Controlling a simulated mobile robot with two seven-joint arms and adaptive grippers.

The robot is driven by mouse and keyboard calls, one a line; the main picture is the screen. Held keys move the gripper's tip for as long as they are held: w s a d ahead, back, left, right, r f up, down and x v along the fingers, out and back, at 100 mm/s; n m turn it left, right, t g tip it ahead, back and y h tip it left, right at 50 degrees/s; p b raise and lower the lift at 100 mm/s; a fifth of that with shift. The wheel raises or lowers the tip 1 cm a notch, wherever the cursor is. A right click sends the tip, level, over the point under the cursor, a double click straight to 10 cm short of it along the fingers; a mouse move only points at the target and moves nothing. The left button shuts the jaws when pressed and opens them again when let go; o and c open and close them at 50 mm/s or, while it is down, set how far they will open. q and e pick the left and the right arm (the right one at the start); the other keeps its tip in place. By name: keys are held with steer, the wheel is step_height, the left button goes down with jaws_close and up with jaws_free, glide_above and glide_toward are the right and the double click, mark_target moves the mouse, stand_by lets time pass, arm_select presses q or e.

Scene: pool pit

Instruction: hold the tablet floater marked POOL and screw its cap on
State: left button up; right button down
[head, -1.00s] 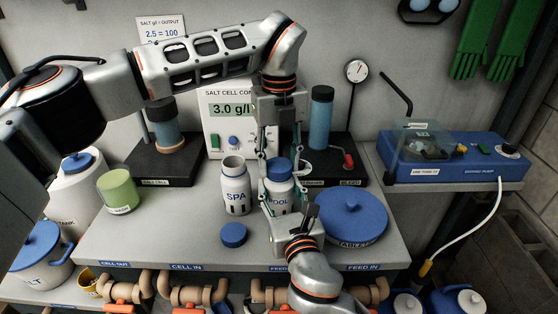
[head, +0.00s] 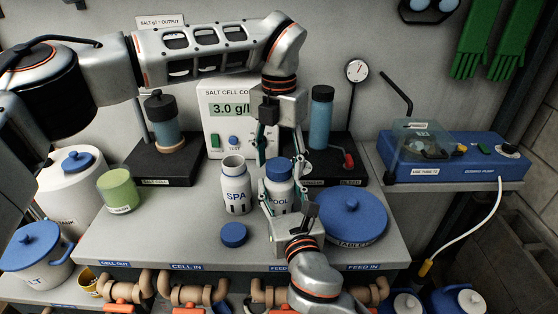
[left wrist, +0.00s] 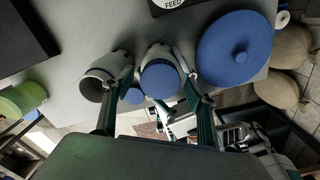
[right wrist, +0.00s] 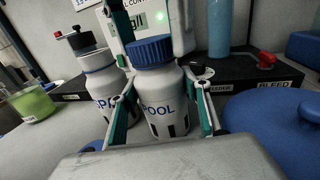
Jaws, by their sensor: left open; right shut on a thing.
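The POOL floater (head: 279,200) is a white bottle standing upright on the bench, with a blue cap (head: 279,170) on its mouth. My right gripper (head: 281,212) is shut on its body from the front; the right wrist view shows the fingers on either side of the POOL floater (right wrist: 163,112). My left gripper (head: 275,150) is open above the cap, pointing down. In the left wrist view its fingers are spread, with the blue cap (left wrist: 160,80) between and beyond them. Whether the cap is fully threaded cannot be told.
The uncapped SPA floater (head: 236,190) stands close on the left, with a loose blue cap (head: 233,234) in front of it. A blue-lidded tablet tub (head: 351,215) is close on the right. A green cup (head: 119,191) stands at the left; the salt cell controller (head: 226,110) is behind.

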arm_select(q)
steer(key=shift+r, duration=2.25)
steer(key=shift+c, duration=0.4)
step_height(320, 180, up, 4)
steer(key=n, duration=0.5)
steer(key=shift+f+n, duration=0.25)
steer(key=shift+n, duration=0.15)
steer(key=shift+f, duration=4.05)
steer(key=c, duration=1.2)
steer(key=o, duration=1.4)
steer(key=shift+c, duration=0.2)
